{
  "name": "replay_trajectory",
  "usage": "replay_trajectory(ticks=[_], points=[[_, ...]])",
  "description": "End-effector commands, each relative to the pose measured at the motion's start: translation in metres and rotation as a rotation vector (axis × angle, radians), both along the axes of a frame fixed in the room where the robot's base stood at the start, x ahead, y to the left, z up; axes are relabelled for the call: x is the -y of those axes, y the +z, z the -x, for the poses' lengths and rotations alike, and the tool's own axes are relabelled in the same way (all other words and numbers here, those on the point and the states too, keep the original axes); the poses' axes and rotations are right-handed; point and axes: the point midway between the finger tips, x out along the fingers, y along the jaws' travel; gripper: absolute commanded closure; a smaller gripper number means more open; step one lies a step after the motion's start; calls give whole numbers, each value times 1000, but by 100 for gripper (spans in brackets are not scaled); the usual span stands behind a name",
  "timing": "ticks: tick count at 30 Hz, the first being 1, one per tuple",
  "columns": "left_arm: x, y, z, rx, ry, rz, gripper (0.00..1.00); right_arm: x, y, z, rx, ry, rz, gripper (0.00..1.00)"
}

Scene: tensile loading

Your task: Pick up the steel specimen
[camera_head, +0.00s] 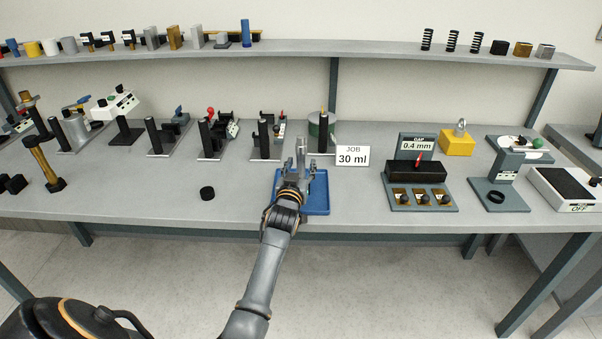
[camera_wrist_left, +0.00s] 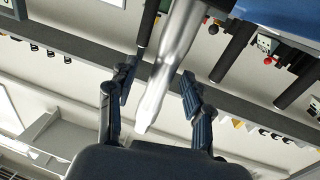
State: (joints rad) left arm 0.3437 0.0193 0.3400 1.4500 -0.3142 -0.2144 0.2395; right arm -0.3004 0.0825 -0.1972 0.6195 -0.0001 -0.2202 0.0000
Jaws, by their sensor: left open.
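The steel specimen (camera_wrist_left: 168,62) is a shiny silver bar in the left wrist view. It lies between the two fingers of my left gripper (camera_wrist_left: 158,75), with visible gaps on both sides. In the head view the specimen (camera_head: 302,147) shows as a grey piece just beyond the fingertips, above the blue tray (camera_head: 320,192). My left gripper (camera_head: 301,165) is over the tray, open, with the fingers on either side of the specimen's near end. The gripper and wrist hide part of the tray. My right gripper is not in view.
A gap gauge fixture (camera_head: 416,170) is further right. A black puck (camera_head: 207,193) sits on clear bench to the left. Several stands line the bench behind, under a shelf (camera_head: 300,48).

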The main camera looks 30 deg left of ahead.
Motion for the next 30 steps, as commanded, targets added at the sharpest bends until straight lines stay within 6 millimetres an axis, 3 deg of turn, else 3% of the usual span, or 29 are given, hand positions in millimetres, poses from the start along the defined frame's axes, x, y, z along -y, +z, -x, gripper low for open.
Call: replay_trajectory(ticks=[3, 11, 19, 30], points=[[-4, 0, -9, 0, 0, 0, 49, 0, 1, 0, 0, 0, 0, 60], [-5, 0, -11, 0, 0, 0, 49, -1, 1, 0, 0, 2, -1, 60], [-4, 0, -10, 0, 0, 0, 100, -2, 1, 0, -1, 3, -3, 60], [-4, -1, -10, -1, -1, 1, 100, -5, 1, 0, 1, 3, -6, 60]])
